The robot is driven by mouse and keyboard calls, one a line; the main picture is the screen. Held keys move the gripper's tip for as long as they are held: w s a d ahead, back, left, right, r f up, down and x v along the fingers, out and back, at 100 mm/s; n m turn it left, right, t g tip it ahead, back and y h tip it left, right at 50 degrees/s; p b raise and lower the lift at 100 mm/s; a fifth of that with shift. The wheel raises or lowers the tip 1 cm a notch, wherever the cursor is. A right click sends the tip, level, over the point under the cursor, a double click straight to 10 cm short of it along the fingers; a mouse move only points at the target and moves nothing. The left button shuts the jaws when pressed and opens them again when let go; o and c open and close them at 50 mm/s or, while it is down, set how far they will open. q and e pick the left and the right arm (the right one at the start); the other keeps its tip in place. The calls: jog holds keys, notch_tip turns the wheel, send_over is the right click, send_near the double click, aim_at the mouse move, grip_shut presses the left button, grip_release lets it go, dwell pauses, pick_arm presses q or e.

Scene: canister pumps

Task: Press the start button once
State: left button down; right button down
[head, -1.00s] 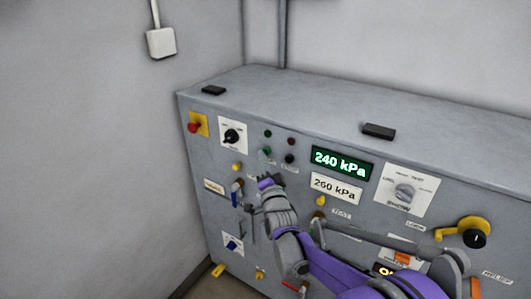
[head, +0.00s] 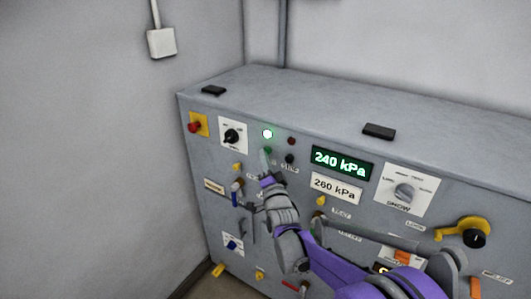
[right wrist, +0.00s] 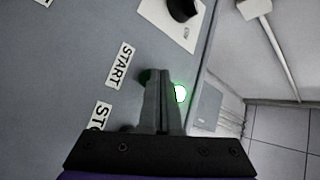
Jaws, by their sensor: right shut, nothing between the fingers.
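The green start button (head: 267,150) is on the upper left of the grey panel, just under a brightly lit green lamp (head: 267,133). My right gripper (head: 265,163) is shut and empty, its fingertips at the button. In the right wrist view the shut fingers (right wrist: 158,80) cover most of the button; a dark green edge (right wrist: 145,76) shows beside the tips. The START label (right wrist: 121,66) and the lit lamp (right wrist: 180,93) also show there. I cannot tell whether the fingertips touch the button or how deep it sits. My left gripper is not in view.
A black button (head: 290,158) sits close to the right. A red knob (head: 194,126) on a yellow plate and a black rotary switch (head: 232,136) are to the left. The display (head: 342,162) reads 240 kPa; a plate (head: 336,189) below reads 260 kPa.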

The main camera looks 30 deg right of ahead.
jog(key=shift+d, duration=0.1)
dwell(0.4)
jog(key=shift+s+a, duration=0.45)
jog(key=shift+a, duration=0.35)
jog(key=s+a, duration=0.1)
jog(key=a, duration=0.2)
jog(key=s+a, duration=0.1)
jog(key=shift+s+a, duration=0.15)
jog(key=shift+s, duration=0.15)
dwell(0.6)
